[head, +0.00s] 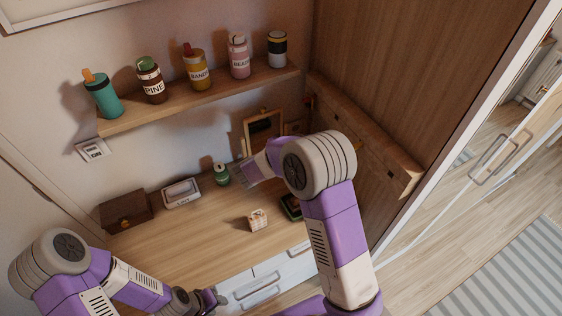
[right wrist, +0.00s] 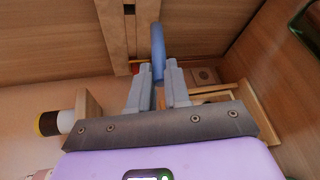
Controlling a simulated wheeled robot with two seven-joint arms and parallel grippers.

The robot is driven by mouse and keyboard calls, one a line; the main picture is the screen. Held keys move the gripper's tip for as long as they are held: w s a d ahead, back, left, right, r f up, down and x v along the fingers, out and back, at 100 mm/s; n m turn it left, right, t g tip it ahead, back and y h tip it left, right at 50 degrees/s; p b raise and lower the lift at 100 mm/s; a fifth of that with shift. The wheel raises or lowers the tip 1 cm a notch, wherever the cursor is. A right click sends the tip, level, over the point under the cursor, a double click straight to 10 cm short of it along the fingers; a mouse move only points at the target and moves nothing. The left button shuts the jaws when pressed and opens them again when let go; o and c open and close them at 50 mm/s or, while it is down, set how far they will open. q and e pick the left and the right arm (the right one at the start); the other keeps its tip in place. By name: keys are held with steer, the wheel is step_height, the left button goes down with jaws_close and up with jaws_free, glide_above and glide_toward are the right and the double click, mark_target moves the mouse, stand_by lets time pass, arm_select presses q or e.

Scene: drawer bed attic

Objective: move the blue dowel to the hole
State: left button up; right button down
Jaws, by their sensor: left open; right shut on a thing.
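The blue dowel (right wrist: 157,52) is between the fingers of my right gripper (right wrist: 157,85) in the right wrist view, and the gripper is shut on it. The dowel's far end points up the picture, beside a pale wooden rail (right wrist: 113,30) with a dark spot on it. I cannot tell whether they touch. In the head view my right arm hides the dowel, and only part of the right gripper (head: 243,174) shows. The wooden rail (head: 372,150) runs along the right wall with small dark marks; I cannot tell which is the hole. My left gripper (head: 212,300) is open and empty near the drawers.
A shelf (head: 200,100) above the desk holds several labelled bottles. On the desk (head: 190,235) stand a brown box (head: 126,211), a white-framed item (head: 181,193), a green jar (head: 221,174) and a small patterned cube (head: 258,220). The desk's front middle is clear.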

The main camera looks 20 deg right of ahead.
steer(key=shift+w+r+n+t+h, duration=0.2)
steer(key=shift+r+n+t+h, duration=0.1)
steer(key=shift+r, duration=0.25)
steer(key=shift+w+r+n+t+h, duration=0.2)
steer(key=shift+r+n, duration=0.1)
steer(key=shift+r, duration=0.2)
steer(key=shift+w+d+b, duration=0.2)
steer(key=shift+d+b, duration=0.5)
steer(key=shift+d, duration=0.65)
steer(key=shift+w+d+b, duration=0.15)
steer(key=shift+d+b, duration=0.55)
steer(key=shift+d, duration=0.6)
steer(key=shift+f, duration=0.1)
steer(key=shift+b, duration=0.5)
